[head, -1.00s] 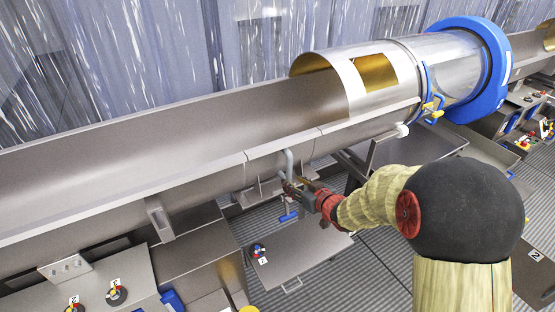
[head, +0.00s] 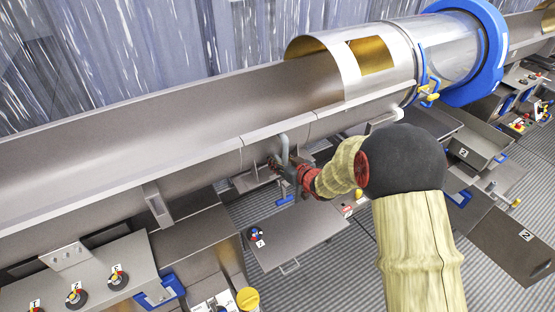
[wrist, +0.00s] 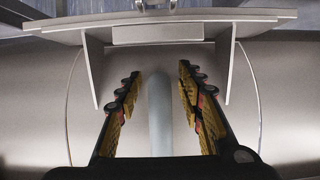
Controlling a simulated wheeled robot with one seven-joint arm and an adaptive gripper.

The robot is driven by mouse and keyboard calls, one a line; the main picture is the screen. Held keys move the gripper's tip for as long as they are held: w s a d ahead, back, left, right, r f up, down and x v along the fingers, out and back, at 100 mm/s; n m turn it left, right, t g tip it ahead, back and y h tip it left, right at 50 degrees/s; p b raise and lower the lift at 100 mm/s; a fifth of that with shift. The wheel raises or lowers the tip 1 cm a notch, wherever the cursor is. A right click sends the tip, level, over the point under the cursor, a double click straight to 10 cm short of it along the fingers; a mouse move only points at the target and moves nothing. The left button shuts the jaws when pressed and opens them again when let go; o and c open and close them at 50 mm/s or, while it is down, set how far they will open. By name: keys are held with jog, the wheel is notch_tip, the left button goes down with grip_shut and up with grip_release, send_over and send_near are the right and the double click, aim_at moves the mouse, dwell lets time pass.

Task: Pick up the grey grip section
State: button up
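The grey grip section (head: 284,146) is a slim bent grey bar on the front of the long metal trough, in the head view. In the wrist view the grip section (wrist: 159,115) runs upright between the two fingers, with a gap on each side. My gripper (head: 280,164) is at the lower part of the bar, and it partly hides it. In the wrist view my gripper (wrist: 160,72) is open, its yellow-padded fingers on either side of the bar. Whether the fingertips touch the metal behind cannot be told.
The long metal trough (head: 110,135) runs behind the gripper toward the drum (head: 452,58) with its blue ring. A grey panel (head: 295,240) lies below the gripper. Control boxes with knobs (head: 76,294) stand at lower left. A bracket (wrist: 160,22) crosses the top of the wrist view.

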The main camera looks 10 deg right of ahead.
jog(key=shift+c, duration=0.8)
jog(key=c, duration=0.7)
grip_shut()
jog(key=shift+w+r, duration=0.1)
jog(key=shift+r, duration=0.05)
